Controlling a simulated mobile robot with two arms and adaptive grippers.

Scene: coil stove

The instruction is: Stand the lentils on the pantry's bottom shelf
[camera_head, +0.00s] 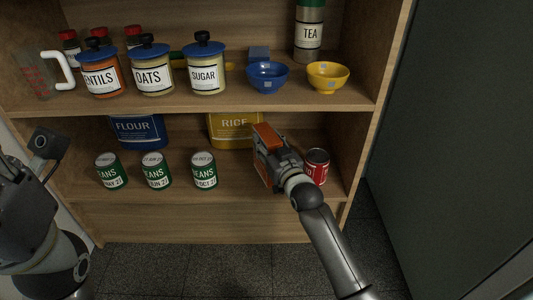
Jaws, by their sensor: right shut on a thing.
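My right gripper (272,157) reaches into the bottom shelf (235,188) of the pantry and is shut on an orange box-like thing (267,136). The box looks upright; its label is mostly hidden by the gripper, and I cannot tell whether its base touches the shelf. A jar (104,81) with orange contents, a blue lid and a label reading "ENTILS" stands on the upper shelf at the left. My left gripper (30,185) is a dark shape at the left edge, away from the shelf; its fingers cannot be made out.
Green bean cans (157,171) stand at the bottom shelf's front left. A red can (317,165) is just right of my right gripper. Behind are a blue flour container (138,131) and a yellow rice container (232,130). The upper shelf board (220,102) is close above the gripper.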

